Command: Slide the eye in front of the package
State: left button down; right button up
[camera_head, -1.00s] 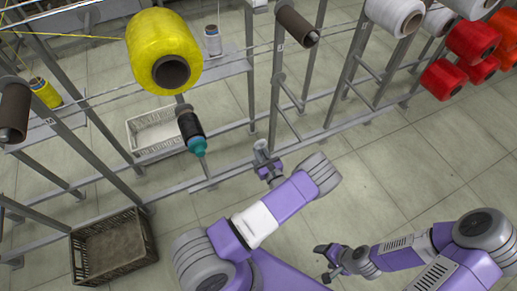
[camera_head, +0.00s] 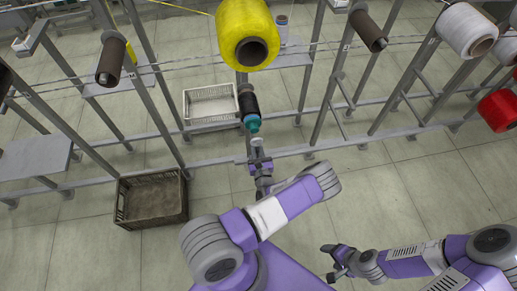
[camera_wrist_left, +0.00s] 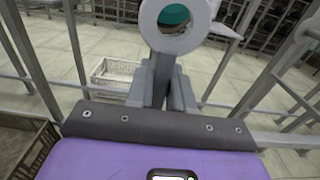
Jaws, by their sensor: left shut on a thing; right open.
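The package, a black bobbin with a teal conical tip (camera_head: 250,108), hangs on the rack in the head view, below a large yellow spool (camera_head: 247,35). The eye is a pale grey ring on a stem (camera_wrist_left: 175,43). In the left wrist view, teal shows through its hole. My left gripper (camera_head: 258,166) is shut on the eye's stem, just below the package's tip in the head view; its fingers also show in the left wrist view (camera_wrist_left: 165,88). The exact gap between eye and tip cannot be told. My right gripper (camera_head: 336,262) is open and empty, low at the right.
Metal rack posts and a long low rail (camera_head: 345,143) stand around the package. A white crate (camera_head: 210,121) lies behind the rail and a brown crate (camera_head: 151,220) in front. Brown tubes (camera_head: 110,60) and white and red spools hang on the rack. Floor at right is clear.

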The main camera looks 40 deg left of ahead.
pick_arm(q)
jog(key=shift+s+f, duration=0.1)
jog(key=shift+f, duration=0.05)
jog(key=c, duration=1.1)
grip_release()
jog(key=shift+d, duration=0.1)
jog(key=p+v, duration=0.1)
jog(key=v, duration=0.6)
jog(key=shift+s+d, duration=0.15)
